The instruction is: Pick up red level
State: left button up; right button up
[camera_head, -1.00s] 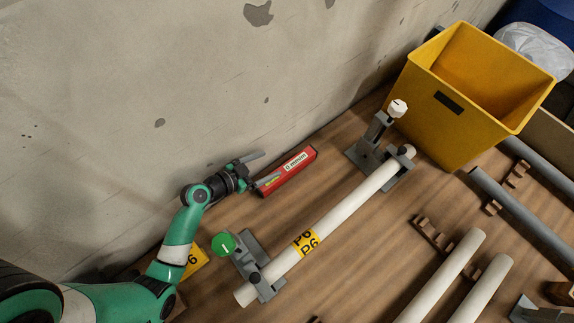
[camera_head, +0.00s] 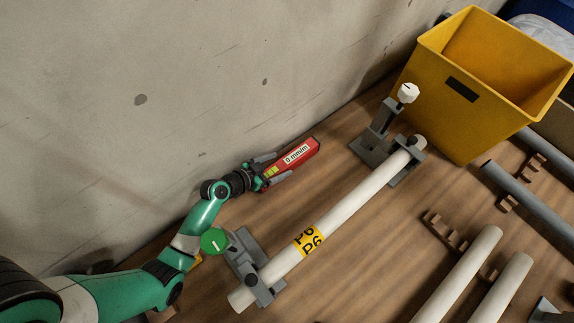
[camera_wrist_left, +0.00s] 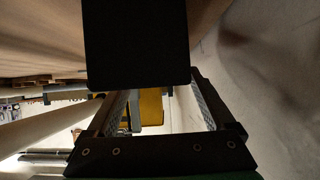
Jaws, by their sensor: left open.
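The red level (camera_head: 301,153) lies on the wooden table close to the wall, in the upper middle of the head view. It has a white label and a yellow-green patch near its left end. My left gripper (camera_head: 274,169) is at that left end. Its two fingers are open, one on each side of the level; I cannot tell whether they touch it. In the left wrist view my open fingers (camera_wrist_left: 155,112) show below a large dark block, and the red of the level cannot be made out. My right gripper is not in view.
A white pipe (camera_head: 340,213) marked P6 rests in two grey clamps, with a green knob (camera_head: 214,241) and a white knob (camera_head: 408,93). A yellow bin (camera_head: 485,115) stands at upper right. More white pipes (camera_head: 458,275) and grey pipes (camera_head: 530,205) lie at right. The wall (camera_head: 150,60) is close behind the level.

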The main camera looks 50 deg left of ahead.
aim_at(287, 162)
pick_arm(q)
jog(key=b+x, duration=0.1)
jog(key=x, duration=0.3)
jog(key=shift+w+d+b, duration=0.2)
jog(key=shift+d+b, duration=0.05)
jog(key=shift+b, duration=0.1)
jog(key=shift+s, duration=0.1)
jog(key=shift+c, duration=0.4)
jog(key=shift+r, duration=0.1)
grip_shut()
